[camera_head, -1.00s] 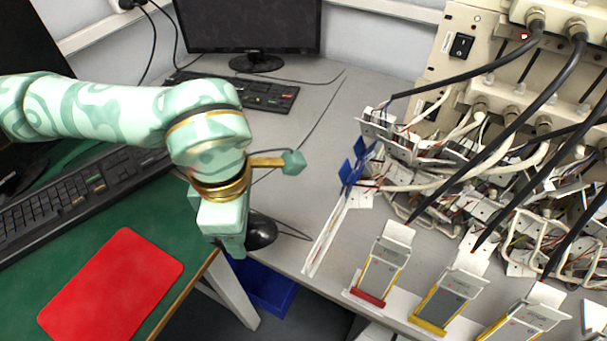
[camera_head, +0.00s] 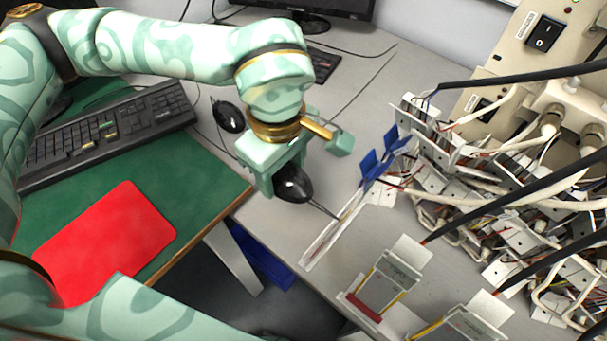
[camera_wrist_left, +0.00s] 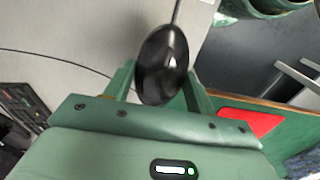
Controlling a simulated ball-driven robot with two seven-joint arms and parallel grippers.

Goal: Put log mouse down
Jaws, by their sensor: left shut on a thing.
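My left gripper (camera_head: 272,180) is shut on a glossy black mouse (camera_head: 293,184), which I take to be the log mouse. A thin cord runs from it toward the lower right. In the left wrist view the mouse (camera_wrist_left: 163,65) sits between the two green fingers (camera_wrist_left: 160,85), with its cord leading up. The gripper and mouse are over the grey desk (camera_head: 330,150), near its front edge. I cannot tell whether the mouse touches the desk. My right gripper is not in view.
A second black mouse (camera_head: 228,115) lies left of my wrist, near a keyboard (camera_head: 105,135). A red mat (camera_head: 105,240) lies on the green desk (camera_head: 205,170). White strips with blue clips (camera_head: 375,165), pouch cells (camera_head: 385,285) and tangled wiring (camera_head: 520,220) crowd the right.

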